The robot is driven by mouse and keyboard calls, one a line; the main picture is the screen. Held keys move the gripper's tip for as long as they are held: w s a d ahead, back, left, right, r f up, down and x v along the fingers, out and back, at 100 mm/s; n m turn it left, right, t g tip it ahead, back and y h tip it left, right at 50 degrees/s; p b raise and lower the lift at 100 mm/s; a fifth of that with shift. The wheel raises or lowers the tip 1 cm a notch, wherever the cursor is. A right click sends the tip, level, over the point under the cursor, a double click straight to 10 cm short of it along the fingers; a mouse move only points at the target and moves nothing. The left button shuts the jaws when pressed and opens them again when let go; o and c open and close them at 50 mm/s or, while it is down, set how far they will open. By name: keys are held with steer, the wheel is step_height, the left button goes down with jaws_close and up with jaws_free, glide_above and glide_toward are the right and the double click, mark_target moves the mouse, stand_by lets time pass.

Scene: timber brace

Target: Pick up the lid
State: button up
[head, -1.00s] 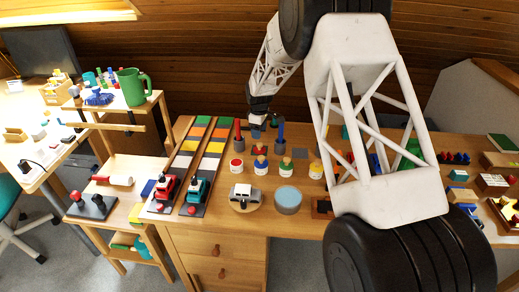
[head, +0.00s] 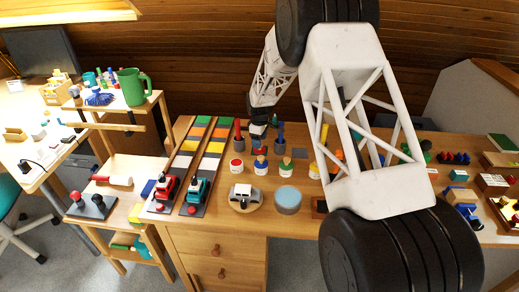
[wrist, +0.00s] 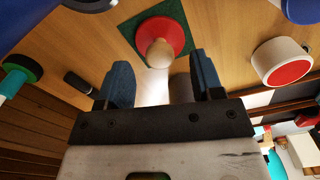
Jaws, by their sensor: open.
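The likely lid is a red disc with a pale wooden knob (wrist: 160,51), lying on a green square mat (wrist: 124,28) in the wrist view. My gripper (wrist: 160,65) is open, with its two blue fingers apart on either side below the knob in the picture. Nothing is held between them, and contact with the knob cannot be made out. In the head view my gripper (head: 258,132) is over the back of the workbench, and I cannot pick out the lid clearly there.
A white pot with a red top (wrist: 285,64) stands right of the lid in the wrist view.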

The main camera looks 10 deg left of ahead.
steer(key=shift+f, duration=1.45)
steer(key=c, duration=1)
steer(key=shift+r, duration=0.1)
steer(key=shift+r, duration=4.95)
steer(key=s+a+n, duration=0.2)
steer(key=s, duration=0.2)
steer(key=s+a+n, duration=0.2)
steer(key=s+a, duration=0.1)
steer(key=s, duration=0.1)
steer(key=s+a+n, duration=0.2)
steer(key=s+a, duration=0.1)
steer(key=s, duration=0.2)
steer(key=shift+r, duration=0.4)
